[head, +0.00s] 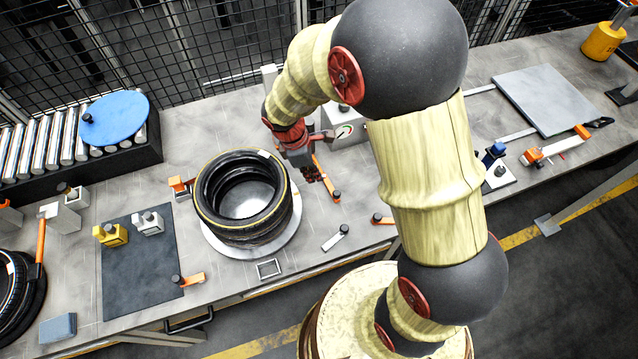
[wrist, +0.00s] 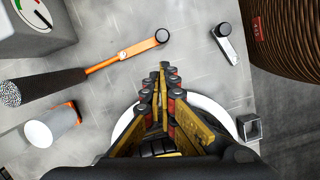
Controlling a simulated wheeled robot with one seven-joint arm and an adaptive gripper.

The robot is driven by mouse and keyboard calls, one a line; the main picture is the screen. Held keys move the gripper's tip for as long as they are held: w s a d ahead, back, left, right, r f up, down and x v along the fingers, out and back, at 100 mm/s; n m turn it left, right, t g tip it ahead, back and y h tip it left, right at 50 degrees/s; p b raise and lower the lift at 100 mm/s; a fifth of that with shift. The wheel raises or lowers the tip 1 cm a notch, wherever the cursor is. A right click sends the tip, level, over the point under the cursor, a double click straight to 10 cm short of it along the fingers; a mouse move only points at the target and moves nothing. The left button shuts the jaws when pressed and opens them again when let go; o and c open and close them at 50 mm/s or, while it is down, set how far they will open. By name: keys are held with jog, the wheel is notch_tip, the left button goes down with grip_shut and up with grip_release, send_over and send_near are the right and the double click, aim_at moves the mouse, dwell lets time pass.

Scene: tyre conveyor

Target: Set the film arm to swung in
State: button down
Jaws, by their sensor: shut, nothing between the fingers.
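An orange arm with a dark knob at its tip lies right of the tyre stack in the head view (head: 326,181) and ahead of my fingers in the wrist view (wrist: 118,58). It looks like the film arm. In the wrist view its other end meets a dark roll with a speckled end (wrist: 38,88). My gripper (head: 312,177) is shut and empty, pointing down beside the arm. Its fingertips (wrist: 164,72) are closed together in the wrist view, apart from the knob. In the head view my gripper partly hides the arm's inner end.
Stacked tyres (head: 240,190) stand on a round pale turntable (head: 285,240) left of my gripper. A grey gauge box (head: 345,128) stands behind. A small lever with a dark knob (head: 336,238) lies in front. Bare bench lies around it.

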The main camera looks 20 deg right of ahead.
aim_at(335, 191)
jog(key=b+x, duration=0.2)
jog(key=x, duration=0.7)
jog(key=shift+f, duration=0.3)
jog(key=shift+s+d+n+p, duration=0.25)
jog(key=shift+d+n+p, duration=0.2)
jog(key=shift+n, duration=0.25)
jog(key=shift+s+d+r+n+t, duration=0.1)
jog(key=shift+s+d+n+t, duration=0.05)
jog(key=shift+d+n+t, duration=0.2)
jog(key=d+n+p, duration=0.2)
jog(key=n, duration=0.1)
jog(key=shift+s+d+t+p, duration=0.1)
jog(key=shift+s+t+p, duration=0.05)
jog(key=shift+t+p, duration=0.2)
jog(key=d+n+p, duration=0.1)
jog(key=d+n, duration=0.1)
jog(key=n, duration=0.1)
jog(key=shift+t, duration=0.3)
jog(key=d+n, duration=0.1)
jog(key=w+n+p, duration=0.1)
jog(key=shift+d+n+t+y, duration=0.3)
jog(key=shift+d+n, duration=0.05)
jog(key=shift+w+d+p, duration=0.3)
jog(key=shift+d, duration=0.2)
